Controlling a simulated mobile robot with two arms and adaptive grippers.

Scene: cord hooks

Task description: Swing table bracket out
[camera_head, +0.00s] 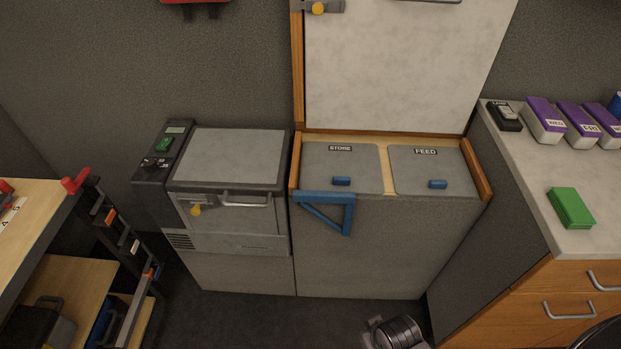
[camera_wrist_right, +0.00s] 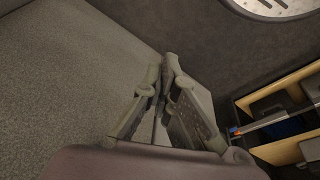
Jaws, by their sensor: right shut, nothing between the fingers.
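The blue triangular table bracket (camera_head: 328,209) is on the front of the grey cabinet, near its upper left corner, just below the STORE lid. In the head view it looks folded nearly flat against the front, though its exact angle is hard to tell. A light table panel (camera_head: 400,65) with wooden edges stands upright above the cabinet. My right gripper (camera_wrist_right: 166,62) is shut and empty in the right wrist view, beside a grey textured surface. The bracket does not show in that view. My left gripper is not in view.
The STORE lid (camera_head: 341,166) and FEED lid (camera_head: 432,168) are closed. A grey appliance (camera_head: 228,205) stands left of the cabinet. A wooden-drawer counter (camera_head: 548,215) stands right. A shelf rack (camera_head: 72,275) is at far left. Dark floor lies in front.

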